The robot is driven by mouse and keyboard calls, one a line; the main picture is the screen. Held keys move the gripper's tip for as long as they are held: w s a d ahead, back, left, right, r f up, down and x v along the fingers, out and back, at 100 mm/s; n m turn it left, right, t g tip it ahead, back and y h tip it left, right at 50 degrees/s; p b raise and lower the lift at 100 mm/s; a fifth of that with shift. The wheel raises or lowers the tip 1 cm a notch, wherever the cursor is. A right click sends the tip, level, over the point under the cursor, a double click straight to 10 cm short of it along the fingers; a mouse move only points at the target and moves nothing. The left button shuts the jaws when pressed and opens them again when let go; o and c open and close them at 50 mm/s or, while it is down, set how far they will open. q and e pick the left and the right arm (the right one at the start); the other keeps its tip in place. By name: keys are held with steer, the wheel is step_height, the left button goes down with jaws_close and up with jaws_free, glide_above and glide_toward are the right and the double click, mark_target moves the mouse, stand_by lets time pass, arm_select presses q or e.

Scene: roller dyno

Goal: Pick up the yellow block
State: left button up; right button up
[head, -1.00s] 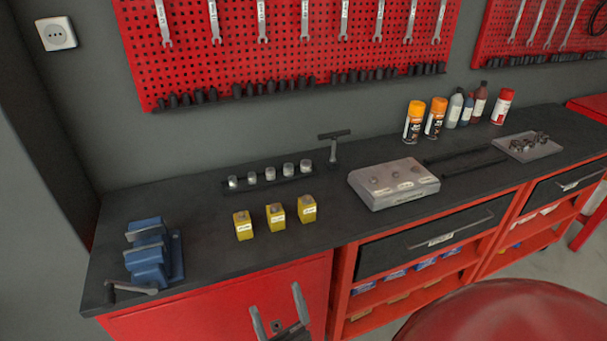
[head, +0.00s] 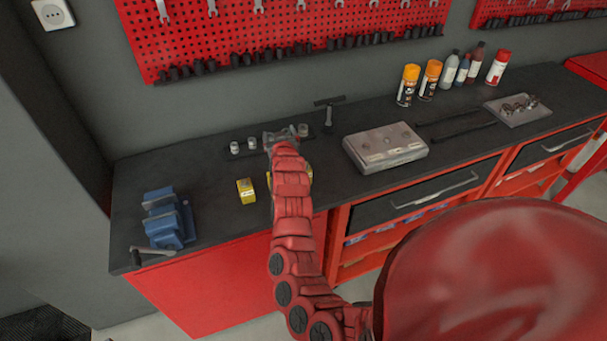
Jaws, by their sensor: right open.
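One yellow block (head: 246,192) stands clear on the black workbench (head: 215,232), left of my arm. Two more yellow blocks are mostly hidden behind my red right arm; only slivers of yellow show at its sides. My right gripper (head: 281,136) is open and appears over the row of small metal cylinders behind the blocks. Its fingers are small here, and I see no block between them. I cannot tell its height above the bench. My left gripper is not in view.
A blue vise (head: 166,218) sits at the bench's left end. A grey box (head: 385,147) lies right of the arm, with a black T-handle (head: 328,112) behind it. Spray cans (head: 408,85), bottles and a parts tray (head: 518,110) stand farther right.

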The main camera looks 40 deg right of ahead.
steer(key=s+d+g+y, duration=0.2)
steer(key=s+d+g, duration=0.1)
steer(key=d+g, duration=0.1)
steer(key=g+y, duration=0.3)
steer(key=g, duration=0.2)
glide_toward(306, 168)
steer(key=shift+n, duration=0.3)
steer(key=b+x, duration=0.3)
steer(key=x, duration=0.1)
steer(key=b+x, duration=0.3)
steer(key=x, duration=0.1)
steer(key=shift+w+f+b, duration=0.2)
steer(key=shift+w+b, duration=0.15)
steer(key=p+x, duration=0.3)
steer(key=x, duration=0.1)
steer(key=shift+w, duration=0.3)
steer(key=shift+w+f, duration=0.25)
steer(key=shift+f, duration=0.35)
jaws_close()
